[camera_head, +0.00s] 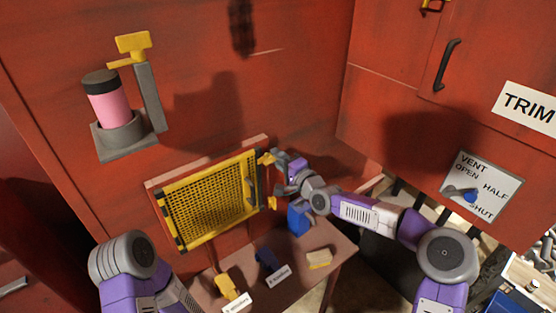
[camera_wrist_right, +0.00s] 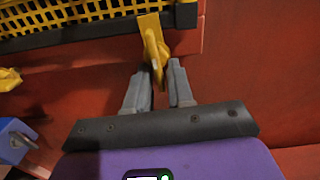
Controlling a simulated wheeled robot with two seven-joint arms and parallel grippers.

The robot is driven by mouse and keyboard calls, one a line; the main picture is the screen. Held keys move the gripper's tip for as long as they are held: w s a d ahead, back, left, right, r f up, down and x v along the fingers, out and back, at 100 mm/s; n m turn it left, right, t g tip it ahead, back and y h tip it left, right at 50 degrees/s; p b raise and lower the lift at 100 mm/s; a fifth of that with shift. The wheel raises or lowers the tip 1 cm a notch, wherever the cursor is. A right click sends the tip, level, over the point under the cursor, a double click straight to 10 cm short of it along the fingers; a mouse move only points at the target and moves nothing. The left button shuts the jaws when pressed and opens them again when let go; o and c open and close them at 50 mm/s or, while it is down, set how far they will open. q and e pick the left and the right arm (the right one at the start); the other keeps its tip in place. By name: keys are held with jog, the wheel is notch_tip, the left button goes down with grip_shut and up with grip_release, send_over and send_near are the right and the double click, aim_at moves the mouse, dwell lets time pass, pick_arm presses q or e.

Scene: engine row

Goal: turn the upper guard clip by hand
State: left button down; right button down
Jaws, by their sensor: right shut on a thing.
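The yellow mesh guard (camera_head: 212,200) stands in a dark-edged frame against the red wall in the head view. Its upper guard clip (camera_head: 265,158) is a small yellow tab at the top right corner. My right gripper (camera_head: 275,158) is at that corner, shut on the upper clip. In the right wrist view the clip (camera_wrist_right: 151,35) runs from the guard's dark edge down between the two grey fingers (camera_wrist_right: 160,78). The fingers hide part of its end. A lower yellow clip (camera_head: 272,203) sits at the guard's right edge. My left gripper is out of view.
Below the guard, a bench (camera_head: 335,243) carries a yellow piece (camera_head: 228,287), a blue piece (camera_head: 268,259) and a pale yellow block (camera_head: 319,259). A pink canister (camera_head: 107,105) hangs on the left wall. A vent dial plate (camera_head: 482,188) is at right.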

jog(key=shift+f+m, duration=0.4)
jog(key=shift+m, duration=0.1)
jog(key=c, duration=1.4)
grip_release()
jog(key=shift+d, duration=0.1)
jog(key=shift+o, duration=0.7)
jog(key=shift+s, duration=0.1)
jog(key=shift+d+r, duration=0.1)
jog(key=shift+r, duration=0.1)
jog(key=b+v, duration=0.1)
jog(key=v, duration=0.6)
jog(key=shift+s+d+b, duration=0.2)
jog(key=shift+s+b, duration=0.05)
jog(key=shift+b, duration=0.05)
